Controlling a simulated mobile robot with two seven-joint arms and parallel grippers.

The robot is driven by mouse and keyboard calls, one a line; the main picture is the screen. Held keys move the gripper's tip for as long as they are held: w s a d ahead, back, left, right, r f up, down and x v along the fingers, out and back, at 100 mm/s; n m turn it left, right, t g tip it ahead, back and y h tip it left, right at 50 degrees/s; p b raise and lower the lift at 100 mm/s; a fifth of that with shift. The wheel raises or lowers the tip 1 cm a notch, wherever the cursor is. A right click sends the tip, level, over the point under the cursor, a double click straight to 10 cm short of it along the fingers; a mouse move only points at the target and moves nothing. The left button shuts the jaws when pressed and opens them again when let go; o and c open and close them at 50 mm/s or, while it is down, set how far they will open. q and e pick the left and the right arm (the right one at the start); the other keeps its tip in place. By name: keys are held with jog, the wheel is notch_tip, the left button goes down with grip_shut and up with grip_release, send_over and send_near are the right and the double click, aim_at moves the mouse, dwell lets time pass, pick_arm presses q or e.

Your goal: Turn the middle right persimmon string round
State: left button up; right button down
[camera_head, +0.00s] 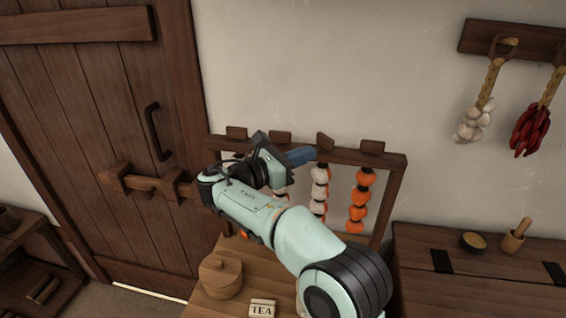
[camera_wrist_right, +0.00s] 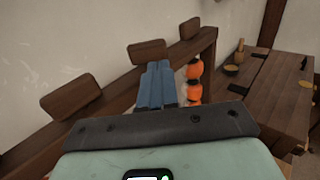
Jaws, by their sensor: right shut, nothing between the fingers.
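The persimmon rack (camera_head: 393,190) has a wooden top bar with several wooden tabs. The middle right persimmon string (camera_head: 319,190) hangs from it, mostly pale with orange at its edges. The left part of the rack is hidden by my right arm. My right gripper (camera_head: 311,154) is shut and empty at the top bar, by the upper end of the middle right string. In the wrist view its blue fingers (camera_wrist_right: 159,66) lie just below a tab (camera_wrist_right: 147,52). I cannot tell whether they touch.
A lidded wooden pot (camera_head: 220,278) and a TEA block (camera_head: 262,308) stand on the table below. Garlic (camera_head: 474,120) and chillies (camera_head: 530,130) hang above. A door (camera_head: 90,130) is at left.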

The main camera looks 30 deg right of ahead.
aim_at(327, 147)
jog(key=shift+w+d, duration=0.2)
jog(key=shift+d, duration=1.75)
jog(key=shift+s, duration=0.1)
